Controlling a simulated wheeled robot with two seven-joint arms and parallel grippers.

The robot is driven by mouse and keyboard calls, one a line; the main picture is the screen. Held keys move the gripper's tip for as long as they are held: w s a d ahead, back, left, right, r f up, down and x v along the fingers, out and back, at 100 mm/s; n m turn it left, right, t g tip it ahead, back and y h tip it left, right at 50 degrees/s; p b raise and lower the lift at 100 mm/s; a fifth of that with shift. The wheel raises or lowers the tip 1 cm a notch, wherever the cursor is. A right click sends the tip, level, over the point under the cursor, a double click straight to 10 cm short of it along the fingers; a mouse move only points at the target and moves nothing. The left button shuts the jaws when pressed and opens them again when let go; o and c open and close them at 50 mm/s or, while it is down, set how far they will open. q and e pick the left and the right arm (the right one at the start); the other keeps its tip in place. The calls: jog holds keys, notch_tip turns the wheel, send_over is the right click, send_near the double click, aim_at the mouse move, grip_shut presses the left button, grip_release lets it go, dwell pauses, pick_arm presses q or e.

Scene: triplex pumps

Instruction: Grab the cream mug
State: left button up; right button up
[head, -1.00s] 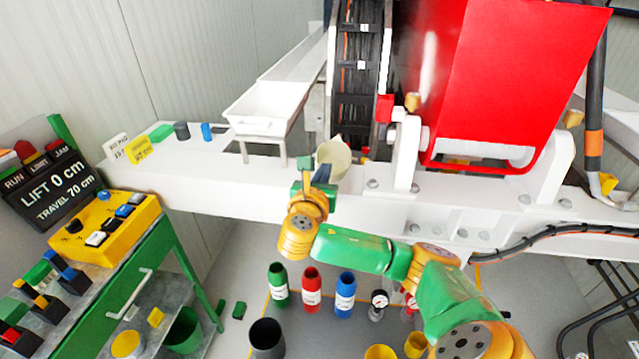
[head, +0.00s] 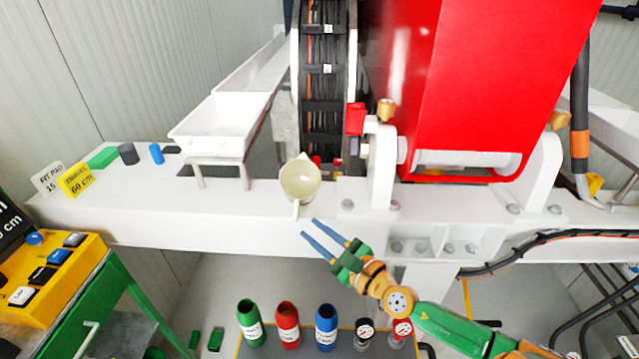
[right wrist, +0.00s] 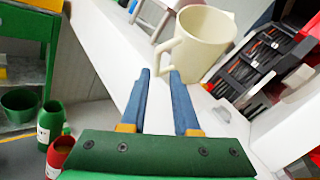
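The cream mug (head: 300,181) stands upright on the white beam, its open top facing up and its handle pointing toward me. In the right wrist view the mug (right wrist: 206,45) is just past the fingertips, with its handle at its left side, about in line with the gap between them. My right gripper (head: 309,228) is open and empty, a short way in front of the mug and apart from it. Its two blue fingers (right wrist: 160,73) are parallel with a clear gap. My left gripper is out of view.
A white chute (head: 215,130) stands left of the mug, and a white bracket (head: 381,165) and red housing (head: 455,85) stand right. Green (head: 250,325), red (head: 288,325) and blue (head: 326,327) bottles stand below the beam. The beam's front stretch left of the mug is bare.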

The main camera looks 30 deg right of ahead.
aim_at(297, 220)
jog(key=shift+w+a+r, duration=0.6)
jog(key=shift+a, duration=0.15)
jog(key=w, duration=0.4)
jog(key=shift+w+a+f+p, duration=0.1)
jog(key=shift+w+f+p, duration=0.2)
jog(key=shift+w, duration=0.1)
jog(key=shift+s+a+r, duration=0.1)
jog(key=shift+c, duration=0.2)
jog(key=shift+s, duration=0.1)
grip_shut()
